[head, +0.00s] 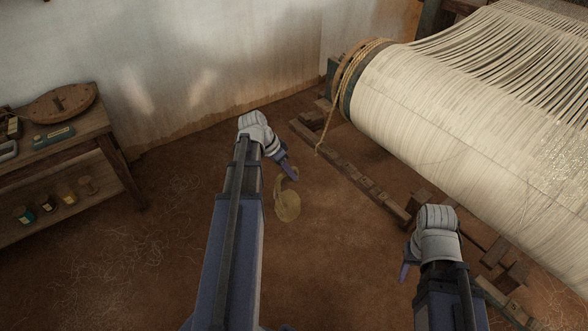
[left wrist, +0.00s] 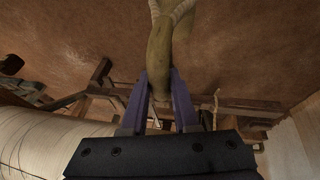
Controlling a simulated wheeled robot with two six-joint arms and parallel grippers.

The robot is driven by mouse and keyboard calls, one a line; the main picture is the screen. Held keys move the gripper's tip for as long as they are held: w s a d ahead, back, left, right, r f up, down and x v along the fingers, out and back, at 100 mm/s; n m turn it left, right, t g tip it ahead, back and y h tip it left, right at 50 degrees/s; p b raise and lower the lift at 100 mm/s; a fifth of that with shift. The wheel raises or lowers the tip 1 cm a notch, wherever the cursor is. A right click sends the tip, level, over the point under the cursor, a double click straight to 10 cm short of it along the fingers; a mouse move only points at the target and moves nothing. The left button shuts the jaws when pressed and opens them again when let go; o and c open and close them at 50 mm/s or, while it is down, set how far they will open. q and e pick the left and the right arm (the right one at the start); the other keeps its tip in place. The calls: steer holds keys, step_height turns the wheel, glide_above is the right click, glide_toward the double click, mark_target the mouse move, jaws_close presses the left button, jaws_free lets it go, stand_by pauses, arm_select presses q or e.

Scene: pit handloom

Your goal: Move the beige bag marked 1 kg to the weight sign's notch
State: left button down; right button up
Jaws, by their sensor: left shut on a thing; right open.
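The beige bag (head: 288,208), a small olive-beige pouch with a loop at its top, hangs under my left gripper (head: 288,171) in the head view. In the left wrist view, the purple fingers of this gripper (left wrist: 160,90) are shut on a strap-like part of the bag (left wrist: 160,52), which runs up to the top edge. The 1 kg mark cannot be read. My right gripper (head: 404,271) is open and empty at the lower right, apart from the bag. I cannot make out the weight sign or its notch.
A large warp roller (head: 430,100) with a rope (head: 325,130) stands at the right. Wooden rails (head: 350,172) lie on the floor before it. A wooden shelf table (head: 75,140) with small items stands at the left. The brown floor between is mostly free.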

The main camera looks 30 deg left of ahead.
arm_select(q)
steer(key=shift+s+a+r, duration=0.1)
steer(key=shift+s+a, duration=0.25)
steer(key=shift+s, duration=0.55)
steer(key=shift+s+a+r, duration=0.1)
steer(key=shift+s+a, duration=0.3)
steer(key=shift+s, duration=0.45)
steer(key=shift+s+a+r, duration=0.1)
steer(key=shift+s+a, duration=0.25)
steer(key=shift+s, duration=0.55)
arm_select(e)
steer(key=shift+r, duration=0.3)
